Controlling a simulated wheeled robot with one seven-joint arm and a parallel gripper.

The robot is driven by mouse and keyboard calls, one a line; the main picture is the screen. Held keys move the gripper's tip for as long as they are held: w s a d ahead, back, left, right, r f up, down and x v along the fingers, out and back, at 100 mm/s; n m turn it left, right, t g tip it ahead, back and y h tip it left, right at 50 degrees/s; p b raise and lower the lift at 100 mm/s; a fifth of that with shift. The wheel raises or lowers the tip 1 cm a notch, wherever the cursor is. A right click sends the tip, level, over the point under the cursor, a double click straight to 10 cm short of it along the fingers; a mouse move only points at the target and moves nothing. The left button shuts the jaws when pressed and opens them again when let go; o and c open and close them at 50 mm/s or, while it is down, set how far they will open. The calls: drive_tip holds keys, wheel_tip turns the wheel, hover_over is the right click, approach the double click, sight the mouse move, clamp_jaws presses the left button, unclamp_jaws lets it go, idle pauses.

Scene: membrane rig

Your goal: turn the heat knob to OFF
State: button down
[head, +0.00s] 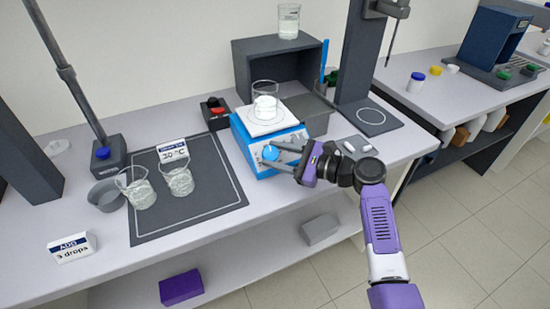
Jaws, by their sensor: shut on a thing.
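A blue hotplate stirrer (240,140) stands on the bench with a white top. A glass beaker (264,100) with white contents sits on that top. A round blue knob (270,153) is on the hotplate's front face. My gripper (276,154) reaches in from the right and is shut on this knob. The fingers cover part of the front face, so the knob's pointer and any OFF mark cannot be read.
Two glass beakers (178,181) stand on a dark mat (190,217) at left, near a small card (173,151). A grey open box (255,58) and a dark column (361,50) stand at the back.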

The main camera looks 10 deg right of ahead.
drive_tip(key=shift+w+n+g+y, duration=0.1)
drive_tip(key=shift+n+g+y, duration=0.2)
drive_tip(key=shift+n+g, duration=0.65)
drive_tip(key=c, duration=2.2)
unclamp_jaws()
drive_tip(key=shift+n, duration=0.25)
drive_tip(key=c, duration=0.8)
unclamp_jaws()
drive_tip(key=shift+d+b, duration=0.1)
drive_tip(key=shift+b, duration=0.2)
drive_tip(key=v, duration=0.7)
drive_tip(key=shift+d+r, duration=0.15)
drive_tip(key=shift+d, duration=0.2)
